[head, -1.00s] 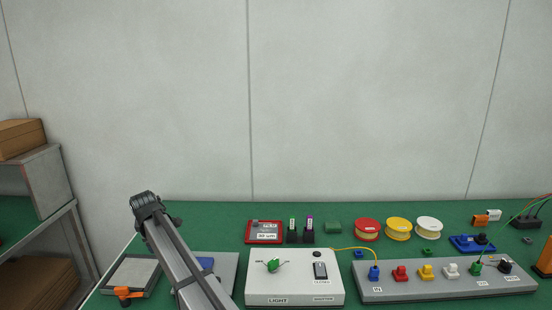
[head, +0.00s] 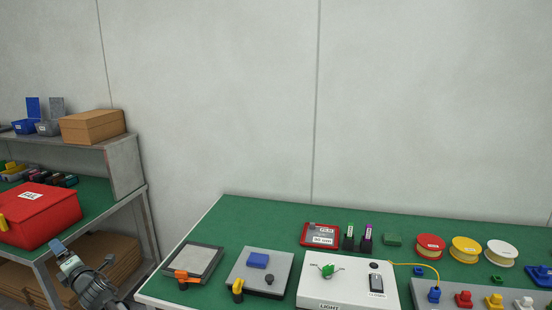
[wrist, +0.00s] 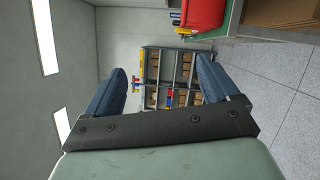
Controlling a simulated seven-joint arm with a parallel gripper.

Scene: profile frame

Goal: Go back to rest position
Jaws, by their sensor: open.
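My gripper (wrist: 165,92) shows in the wrist view with its two blue fingers spread apart and nothing between them. Past the fingers, that view shows distant shelving, the floor and the ceiling lights.
The workbench holds a grey frame (head: 192,262), a plate with a blue block (head: 258,261), a white light box (head: 345,291) and several spools. A red bin (head: 40,215) stands on the left shelf unit (head: 126,170). Far shelving (wrist: 170,72) shows in the wrist view.

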